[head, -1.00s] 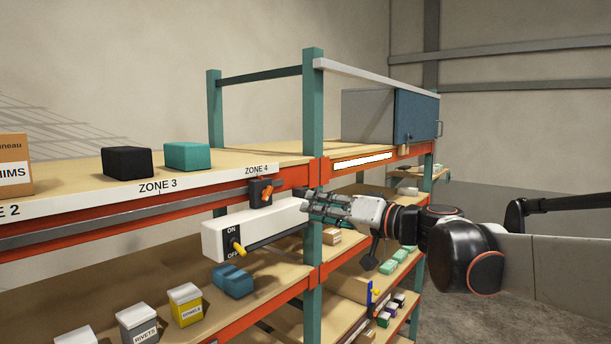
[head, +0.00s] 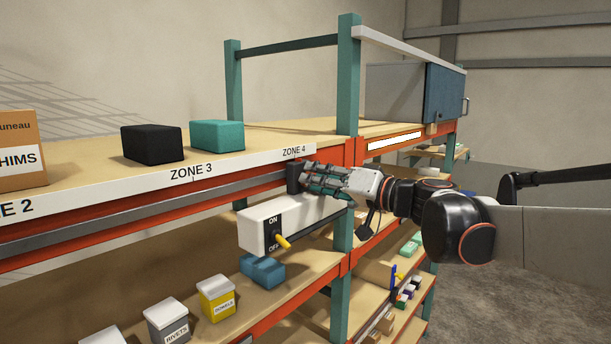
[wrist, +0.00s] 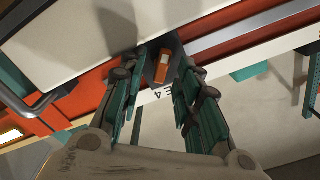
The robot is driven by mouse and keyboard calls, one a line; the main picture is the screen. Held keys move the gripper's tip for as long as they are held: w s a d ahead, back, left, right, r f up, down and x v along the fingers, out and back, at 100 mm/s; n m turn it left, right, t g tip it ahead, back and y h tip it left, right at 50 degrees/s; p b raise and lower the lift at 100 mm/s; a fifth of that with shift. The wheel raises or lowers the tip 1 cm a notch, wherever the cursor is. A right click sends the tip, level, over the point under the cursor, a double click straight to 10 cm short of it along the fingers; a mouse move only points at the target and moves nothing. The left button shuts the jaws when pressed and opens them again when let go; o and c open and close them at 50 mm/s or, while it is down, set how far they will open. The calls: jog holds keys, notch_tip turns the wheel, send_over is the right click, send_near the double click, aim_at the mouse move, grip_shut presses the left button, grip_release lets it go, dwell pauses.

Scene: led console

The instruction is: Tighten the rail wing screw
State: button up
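The rail wing screw (wrist: 161,68) shows as an orange wing on a small dark block in the wrist view. In the head view, the fingers hide the orange wing, but the dark block (head: 293,178) shows on the grey rail under the ZONE 4 label. My gripper (head: 308,180) is at this block from the right, above the white switch box. In the wrist view, my gripper (wrist: 158,76) is open, with the orange wing between the two finger lines near the tips. I cannot tell whether a finger touches it.
The white box (head: 285,224) with a yellow ON/OFF lever (head: 283,241) hangs just below my gripper. A green upright post (head: 346,130) stands close behind the hand. A black box (head: 152,145) and a teal box (head: 217,135) sit on the shelf above.

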jog(key=shift+w+a, duration=0.35)
jog(key=shift+a, duration=0.05)
jog(key=shift+s+d, duration=0.15)
grip_shut()
jog(key=shift+m, duration=0.3)
jog(key=m+b, duration=0.1)
jog(key=m, duration=0.3)
jog(key=shift+f, duration=0.15)
jog(key=m+b, duration=0.1)
jog(key=m, duration=0.4)
jog(key=shift+f, duration=0.1)
jog(key=shift+m, duration=0.5)
